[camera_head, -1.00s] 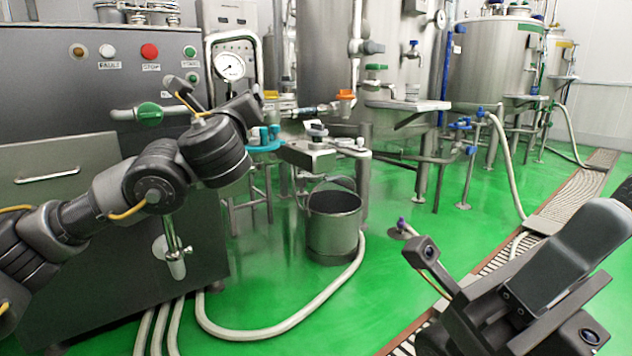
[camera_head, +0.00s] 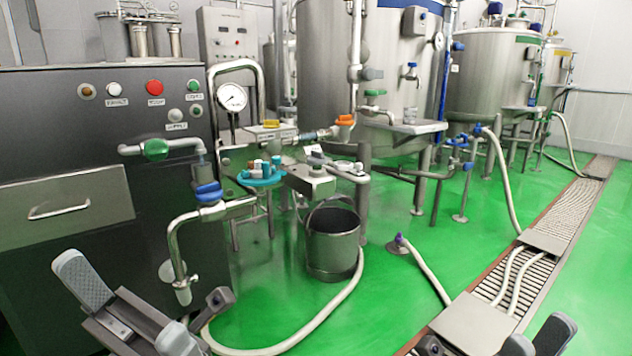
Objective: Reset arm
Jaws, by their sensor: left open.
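My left gripper (camera_head: 152,288) is at the lower left, in front of the dark steel cabinet. My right gripper (camera_head: 492,340) shows only at the bottom right edge, over the floor drain. Its visible finger parts are far apart and hold nothing that I can see; the rest is cut off by the frame.
A steel bucket (camera_head: 333,243) stands on the green floor. A pale hose (camera_head: 285,340) lies in front. Steel tanks (camera_head: 490,70) stand behind.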

